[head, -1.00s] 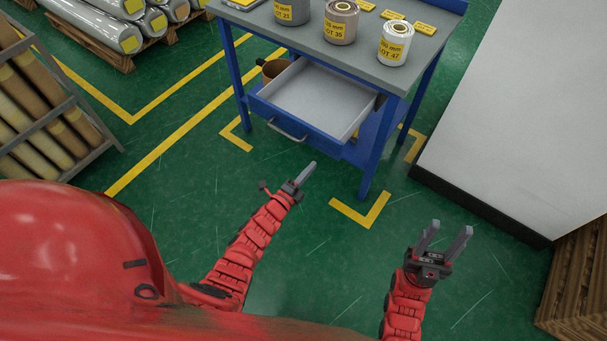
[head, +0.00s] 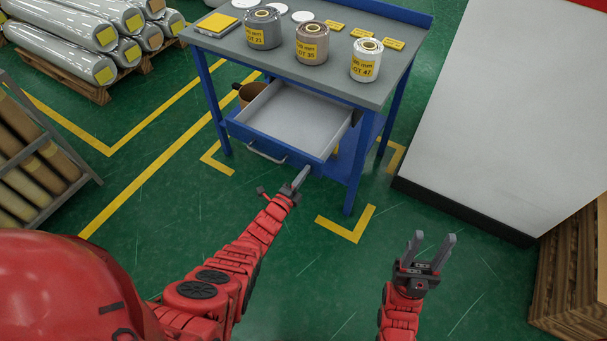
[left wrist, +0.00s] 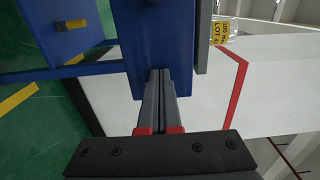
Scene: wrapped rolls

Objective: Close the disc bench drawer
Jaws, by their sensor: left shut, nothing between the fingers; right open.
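The blue bench (head: 286,62) has a grey top, and its drawer (head: 305,112) is pulled out toward me, showing an empty grey inside. A metal handle (head: 266,153) is on the blue drawer front. My left gripper (head: 302,176) is shut and empty, its tips at or close to the right part of the drawer front. In the left wrist view the shut fingers (left wrist: 160,90) point at a blue panel (left wrist: 150,35); I cannot tell whether they touch it. My right gripper (head: 431,246) is open and empty over the floor, right of the bench.
Labelled rolls (head: 312,45) and yellow cards stand or lie on the bench top. A brown pot (head: 249,93) is beside the drawer. A large white cabinet (head: 490,110) is at right, a rack of rolls (head: 35,165) at left. The green floor in front is clear.

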